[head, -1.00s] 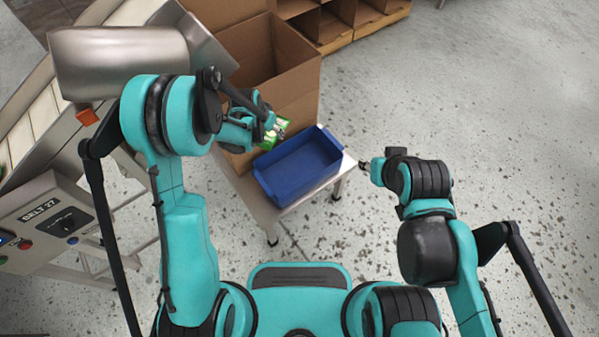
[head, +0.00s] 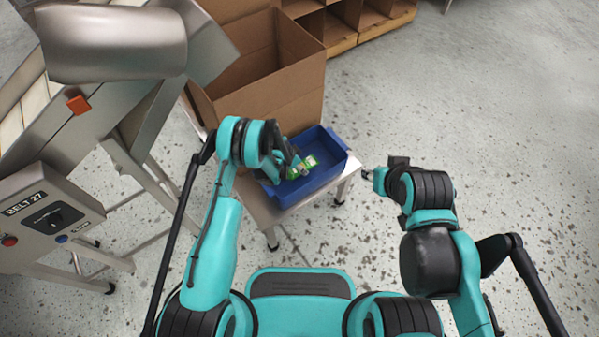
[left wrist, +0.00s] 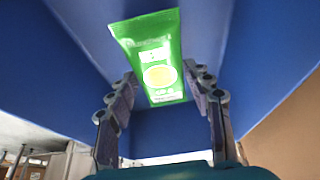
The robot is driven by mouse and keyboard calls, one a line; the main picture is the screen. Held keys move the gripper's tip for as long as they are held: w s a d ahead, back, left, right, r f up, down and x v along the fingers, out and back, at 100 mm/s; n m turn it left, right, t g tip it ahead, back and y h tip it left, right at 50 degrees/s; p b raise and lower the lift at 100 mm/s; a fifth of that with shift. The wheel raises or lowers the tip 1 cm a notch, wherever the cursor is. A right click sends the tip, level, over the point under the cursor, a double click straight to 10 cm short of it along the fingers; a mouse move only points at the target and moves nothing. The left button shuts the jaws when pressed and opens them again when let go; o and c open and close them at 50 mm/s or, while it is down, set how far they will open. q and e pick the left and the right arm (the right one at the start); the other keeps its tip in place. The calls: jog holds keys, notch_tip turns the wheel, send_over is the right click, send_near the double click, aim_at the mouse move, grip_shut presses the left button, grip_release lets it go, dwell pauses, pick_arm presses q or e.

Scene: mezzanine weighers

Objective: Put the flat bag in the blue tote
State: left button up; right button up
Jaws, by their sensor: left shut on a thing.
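The flat bag (head: 304,165) is green with a pale label. In the left wrist view the flat bag (left wrist: 155,60) sits between the fingers of my left gripper (left wrist: 160,88). My left gripper (head: 296,172) is shut on the bag and holds it over the opening of the blue tote (head: 326,178), whose blue walls fill much of the left wrist view. I cannot tell whether the bag touches the tote's floor. My right gripper (head: 367,174) is apart, to the right of the tote; its fingers are too small to read.
The tote stands on a small metal table (head: 264,211). An open cardboard box (head: 262,75) stands behind it. A conveyor with a control panel (head: 48,218) is at the left. Wooden shelving (head: 345,22) is at the back. The floor at the right is clear.

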pick_arm(q)
notch_tip(320, 180, down, 4)
jog(key=shift+r+b, duration=0.1)
jog(key=shift+b, duration=0.7)
jog(key=o, duration=1.3)
jog(key=shift+c, duration=0.2)
jog(key=shift+r, duration=0.15)
